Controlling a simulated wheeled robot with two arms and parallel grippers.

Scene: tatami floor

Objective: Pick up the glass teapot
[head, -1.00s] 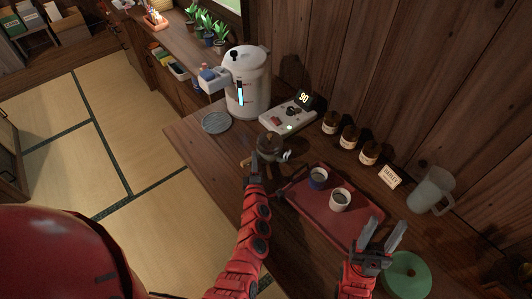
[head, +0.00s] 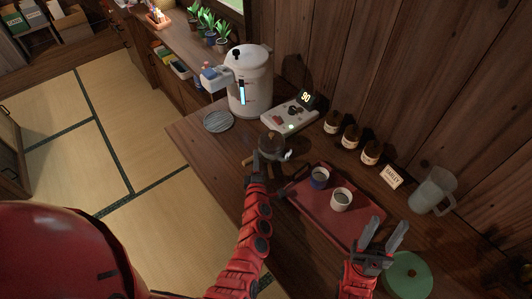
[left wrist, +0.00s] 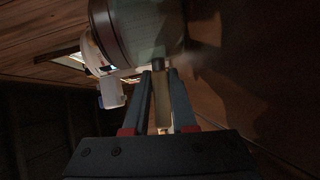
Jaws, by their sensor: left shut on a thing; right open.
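The glass teapot (head: 272,142) is a small, dark, clear vessel in the middle of the head view, on or just above the wooden counter; I cannot tell which. In the left wrist view its round glass body (left wrist: 140,30) fills the top, beyond the fingertips. My left gripper (head: 267,158) is at the teapot's near side. In the left wrist view its two fingers (left wrist: 162,95) are shut on a pale handle of the teapot between them. My right gripper (head: 385,240) is open and empty, near the tray's right end.
A red tray (head: 325,219) with two cups (head: 319,178) lies right of the teapot. A white hot-water dispenser (head: 250,85) and a scale reading 90 (head: 290,118) stand behind. Several brown jars (head: 352,137), a card (head: 391,176), a clear pitcher (head: 432,190) and a green round object (head: 408,273) are to the right.

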